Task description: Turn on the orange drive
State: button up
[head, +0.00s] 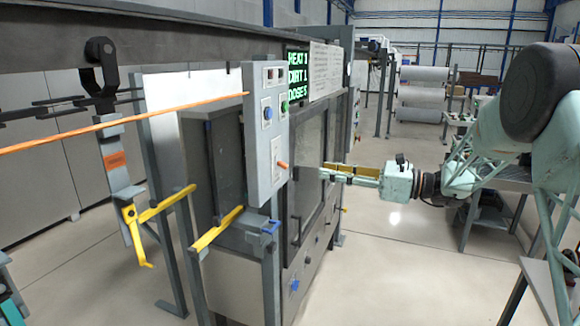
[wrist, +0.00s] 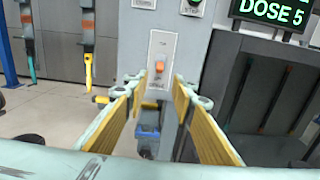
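The orange drive switch (wrist: 159,67) is a small orange lever on a light plate, low on the grey control panel (wrist: 172,20). In the head view the orange switch (head: 282,165) sticks out near the bottom of the panel (head: 252,150). My gripper (head: 322,172) is to the right of the panel in the head view, apart from it. In the wrist view its two yellow-padded fingers (wrist: 158,92) are spread wide with nothing between them, and the switch appears straight ahead in the gap. The lettering on the plate is too small to read.
A blue button (head: 267,112) and a green button (head: 284,106) sit higher on the panel. A green-lettered display (head: 298,72) stands beside it. Yellow bars (head: 218,228) and a hanging hook carrier (head: 118,170) are at left. Open floor lies around my arm.

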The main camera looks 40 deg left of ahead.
aim_at(286, 165)
jog(key=shift+s+a, duration=0.1)
jog(key=shift+a, duration=0.05)
jog(key=shift+p+x, duration=0.55)
jog(key=shift+x, duration=6.2)
grip_shut()
